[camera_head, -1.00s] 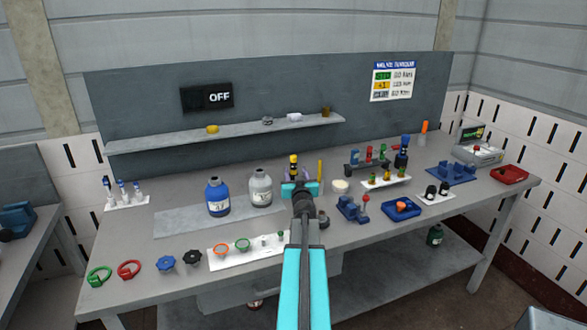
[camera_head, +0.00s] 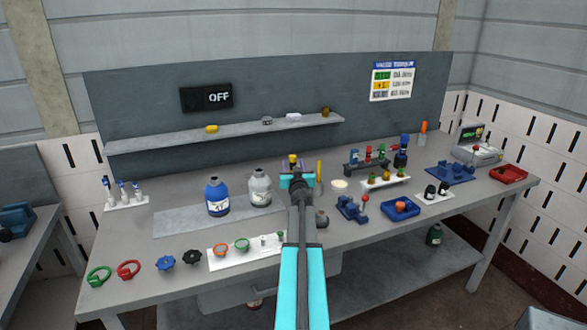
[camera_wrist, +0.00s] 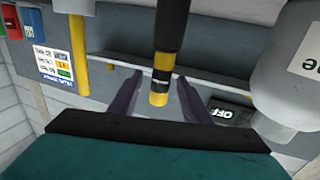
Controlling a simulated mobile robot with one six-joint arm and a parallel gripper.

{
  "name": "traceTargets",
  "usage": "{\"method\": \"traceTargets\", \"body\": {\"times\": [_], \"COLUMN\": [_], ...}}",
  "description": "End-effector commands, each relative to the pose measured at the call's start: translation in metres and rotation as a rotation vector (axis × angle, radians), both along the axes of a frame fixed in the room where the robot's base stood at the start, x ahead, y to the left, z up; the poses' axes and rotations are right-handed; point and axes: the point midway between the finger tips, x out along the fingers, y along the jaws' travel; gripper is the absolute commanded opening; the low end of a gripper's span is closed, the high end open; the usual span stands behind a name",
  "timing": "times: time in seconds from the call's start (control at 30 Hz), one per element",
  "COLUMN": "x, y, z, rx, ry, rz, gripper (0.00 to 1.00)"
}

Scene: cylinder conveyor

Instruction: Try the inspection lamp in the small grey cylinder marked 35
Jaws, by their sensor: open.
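A black and yellow upright stick (camera_head: 293,161), which looks like the inspection lamp, stands behind my gripper (camera_head: 298,180), mostly hidden by it. In the wrist view the lamp (camera_wrist: 161,84) shows large between my two open fingers, with a gap on each side. The grey cylinder (camera_head: 260,190) has a dark neck and a pale label, whose number I cannot read. It stands on the bench just left of my gripper. It also shows at the right edge of the wrist view (camera_wrist: 297,98), close to one finger. A blue cylinder (camera_head: 217,199) stands further left.
A yellow post (camera_head: 319,171) stands close right of my gripper. Behind is a shelf (camera_head: 150,139) with small items, under a dark OFF sign (camera_head: 207,96). A white strip (camera_head: 220,252) with rings and small parts lies in front. Several coloured fittings crowd the right.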

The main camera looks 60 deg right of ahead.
Motion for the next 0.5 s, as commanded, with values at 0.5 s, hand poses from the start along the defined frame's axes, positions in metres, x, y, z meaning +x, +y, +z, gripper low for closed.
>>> {"method": "traceTargets", "body": {"times": [0.5], "x": [0.01], "y": [-0.011], "z": [-0.001], "rx": [0.001], "ry": [-0.001], "rz": [0.001], "gripper": [0.44]}}
